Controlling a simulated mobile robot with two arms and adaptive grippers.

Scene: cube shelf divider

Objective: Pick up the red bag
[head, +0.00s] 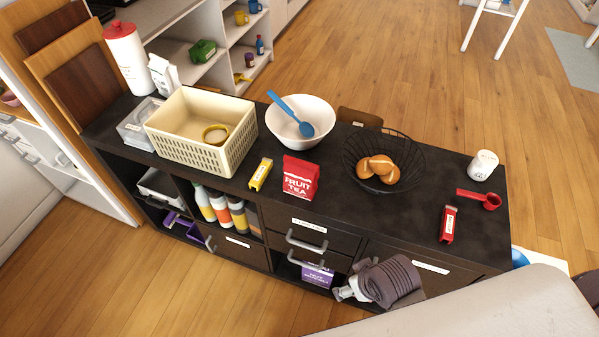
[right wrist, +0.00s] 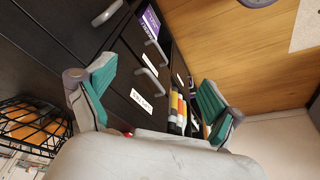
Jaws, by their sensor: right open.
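The red bag (head: 300,177), labelled FRUIT TEA, stands on the dark counter near its front edge, between the yellow box (head: 261,174) and the wire basket. My right gripper (head: 352,279) is below and to the right of the bag, in front of the drawers, apart from it. The right wrist view shows its two teal-padded fingers (right wrist: 160,92) spread wide with nothing between them. In that view only a small red patch shows at the lower edge, and I cannot tell whether it is the bag. My left gripper is not in view.
A cream crate (head: 165,149) and a white bowl (head: 287,131) with a blue spoon stand behind and left. The wire basket (head: 412,171) holds buns. Drawer handles (head: 305,242) stick out below the counter's edge.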

